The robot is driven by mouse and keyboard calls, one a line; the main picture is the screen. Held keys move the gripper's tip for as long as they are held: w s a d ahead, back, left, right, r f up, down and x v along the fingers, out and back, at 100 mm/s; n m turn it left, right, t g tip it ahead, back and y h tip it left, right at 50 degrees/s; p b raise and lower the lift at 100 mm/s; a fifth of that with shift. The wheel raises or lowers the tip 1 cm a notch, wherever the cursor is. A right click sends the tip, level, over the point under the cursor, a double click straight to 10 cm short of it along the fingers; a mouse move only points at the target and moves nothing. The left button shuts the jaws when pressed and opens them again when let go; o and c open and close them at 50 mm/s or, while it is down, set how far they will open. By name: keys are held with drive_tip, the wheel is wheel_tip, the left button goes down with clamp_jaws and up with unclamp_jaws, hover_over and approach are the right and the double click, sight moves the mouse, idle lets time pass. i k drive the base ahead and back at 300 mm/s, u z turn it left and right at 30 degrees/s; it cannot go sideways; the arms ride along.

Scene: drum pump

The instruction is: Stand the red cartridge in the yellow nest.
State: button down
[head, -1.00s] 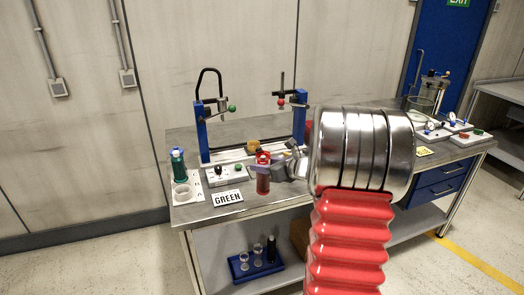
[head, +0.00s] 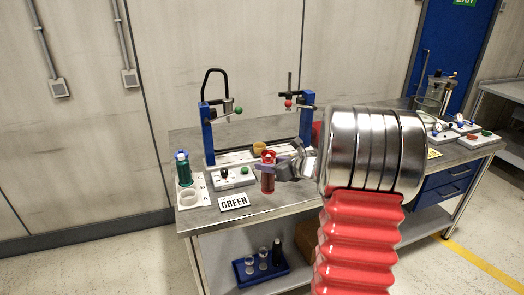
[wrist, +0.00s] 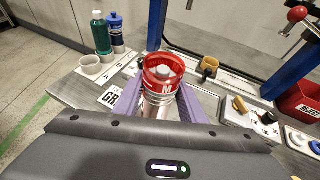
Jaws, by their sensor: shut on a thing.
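My gripper (wrist: 160,98) has purple fingers shut on the red cartridge (wrist: 158,72), a clear-bodied cylinder with a red top ring. The cartridge is held upright over the front of the bench in the head view (head: 268,176). I cannot tell its height above the bench. The yellow nest (head: 259,148) is a small ring on the pale base behind the cartridge, between the blue posts. In the wrist view the nest (wrist: 209,64) is ahead and right of the cartridge, apart from it, and looks empty.
Blue posts (head: 208,136) flank the nest, with a black-handled press at left. A white tray (head: 196,198) holds a green bottle (head: 183,170) and a pale ring. The GREEN sign (head: 234,201) and a switch box (head: 232,178) stand near. A red bin (wrist: 300,104) is at right.

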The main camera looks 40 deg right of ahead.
sight(260, 151)
drive_tip(key=i, duration=0.9)
drive_tip(key=u, duration=0.05)
